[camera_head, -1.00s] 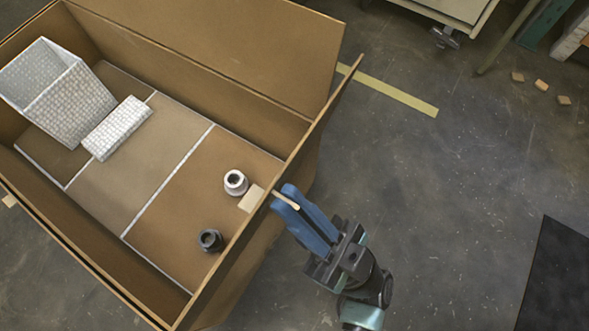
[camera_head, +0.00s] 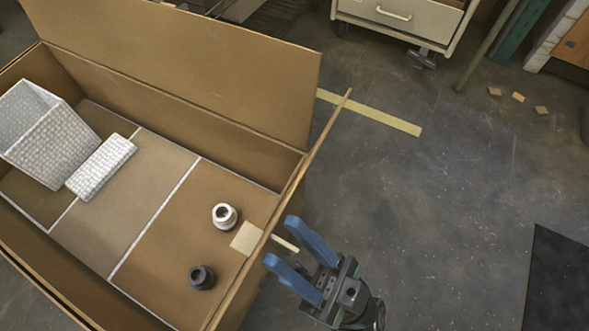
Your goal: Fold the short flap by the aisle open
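The open cardboard box (camera_head: 300,165) fills the left of the view. Its short flap (camera_head: 326,128) on the right, beside the open floor, shows nearly edge-on as a thin strip; its exact tilt is hard to tell. A pale tan tab (camera_head: 285,243) sticks out from the flap's outer side. My gripper (camera_head: 281,243) is just right of the flap, its two blue fingers spread apart. The tab lies between the fingertips, with clear gaps on both sides as seen here. The lower part of the flap's outer face is hidden.
A long back flap (camera_head: 185,60) stands up. Inside the box are a white lampshade (camera_head: 45,135), a white textured block (camera_head: 101,167), a white fitting (camera_head: 224,216), a dark fitting (camera_head: 201,277) and a beige patch (camera_head: 246,238). Floor to the right is clear up to a black mat (camera_head: 560,280).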

